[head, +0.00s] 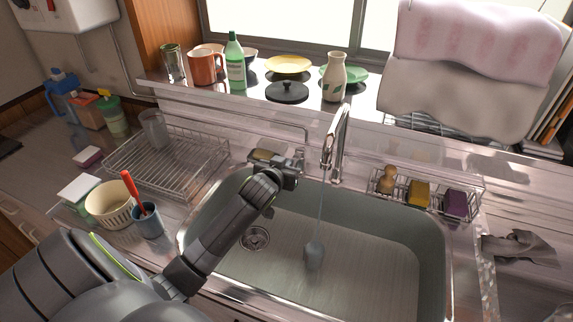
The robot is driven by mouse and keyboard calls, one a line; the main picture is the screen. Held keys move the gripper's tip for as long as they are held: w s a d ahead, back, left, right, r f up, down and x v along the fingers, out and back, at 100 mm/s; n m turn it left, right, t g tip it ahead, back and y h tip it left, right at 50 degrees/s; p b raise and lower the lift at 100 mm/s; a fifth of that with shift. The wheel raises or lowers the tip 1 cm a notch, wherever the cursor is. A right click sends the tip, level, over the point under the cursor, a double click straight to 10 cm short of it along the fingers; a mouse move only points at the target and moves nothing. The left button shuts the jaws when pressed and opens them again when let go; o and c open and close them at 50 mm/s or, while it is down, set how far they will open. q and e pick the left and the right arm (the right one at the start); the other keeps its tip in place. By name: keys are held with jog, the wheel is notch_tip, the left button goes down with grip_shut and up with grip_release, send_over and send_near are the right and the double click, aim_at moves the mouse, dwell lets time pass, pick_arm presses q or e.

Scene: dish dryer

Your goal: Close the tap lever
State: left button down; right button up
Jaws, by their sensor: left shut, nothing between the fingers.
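The chrome tap (343,130) stands behind the sink with its spout arched over the basin. A stream of water (320,205) runs from the spout into the sink. A small chrome part (299,157), which may be the tap lever, shows left of the spout, just behind my gripper. My left gripper (288,174) is shut and empty over the back rim of the sink, left of the tap. I cannot tell whether it touches the chrome part. My right gripper is not in view.
The metal sink (380,250) has a drain at its left. A wire dish rack (170,160), cream bowl (110,204) and blue cup (147,220) stand left. A sponge caddy (400,190) is right of the tap. Bottles and dishes line the back shelf.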

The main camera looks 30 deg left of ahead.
pick_arm(q)
jog(key=shift+f, duration=0.15)
jog(key=shift+s+f, duration=0.15)
jog(key=shift+f, duration=0.45)
jog(key=shift+s+f, duration=0.15)
jog(key=shift+f, duration=0.5)
jog(key=r+p, duration=0.1)
jog(key=r, duration=0.1)
jog(key=r+p, duration=0.1)
jog(key=p, duration=0.1)
jog(key=r+p, duration=0.1)
jog(key=r, duration=0.1)
jog(key=shift+w+r, duration=0.25)
jog(key=shift+r, duration=0.05)
jog(key=f+b+v, duration=0.1)
jog(key=v, duration=0.9)
jog(key=shift+s, duration=0.2)
